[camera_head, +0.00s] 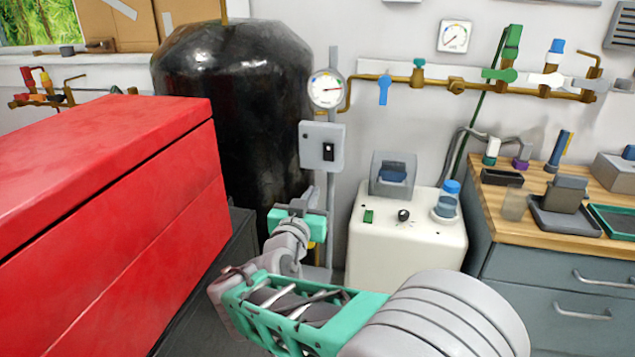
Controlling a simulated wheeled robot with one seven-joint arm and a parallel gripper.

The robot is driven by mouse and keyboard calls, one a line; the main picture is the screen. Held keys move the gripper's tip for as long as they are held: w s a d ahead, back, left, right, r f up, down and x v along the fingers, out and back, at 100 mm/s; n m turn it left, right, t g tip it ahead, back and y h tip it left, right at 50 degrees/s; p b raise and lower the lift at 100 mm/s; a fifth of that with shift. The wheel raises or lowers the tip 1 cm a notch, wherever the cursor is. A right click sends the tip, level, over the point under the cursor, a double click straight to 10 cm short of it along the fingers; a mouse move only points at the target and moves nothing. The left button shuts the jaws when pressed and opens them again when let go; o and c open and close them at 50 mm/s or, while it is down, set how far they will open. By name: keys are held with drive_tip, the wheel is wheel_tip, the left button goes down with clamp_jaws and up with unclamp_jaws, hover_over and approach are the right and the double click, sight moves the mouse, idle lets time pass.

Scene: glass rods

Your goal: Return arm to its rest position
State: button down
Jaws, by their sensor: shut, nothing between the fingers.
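My arm comes in from the bottom edge, with a large grey rounded link and a teal lattice link. It bends near the red cabinet's lower right edge and rises again. At its far end, my gripper (297,205) shows small, in grey and teal, in front of the black tank and below the grey switch box. It looks shut, with nothing seen in it. The fingertips are small and hard to make out. No glass rod can be made out for sure.
A large red cabinet (110,215) stands close on the left of my arm. A black tank (230,100) and a grey switch box (322,146) are behind. A cream machine (405,245) stands right of my gripper. A wood-topped bench (508,225) with several items is farther right.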

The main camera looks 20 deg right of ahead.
drive_tip(key=shift+s+a+f, duration=0.1)
drive_tip(key=shift+s+a, duration=0.2)
drive_tip(key=shift+s, duration=0.15)
drive_tip(key=s+a+r+n+g+y+p, duration=0.2)
drive_tip(key=s+g+y+p, duration=0.1)
drive_tip(key=s+p, duration=0.4)
drive_tip(key=s+a+r+n+g+y+p, duration=0.2)
drive_tip(key=s+g+y+p, duration=0.1)
drive_tip(key=s+p, duration=0.4)
drive_tip(key=s+a+r+n+g+y+p, duration=0.2)
drive_tip(key=s+g+p, duration=0.3)
drive_tip(key=s+p, duration=0.3)
drive_tip(key=shift+a+r+n+y, duration=0.2)
drive_tip(key=shift+r+n+y, duration=0.3)
drive_tip(key=shift+y, duration=0.4)
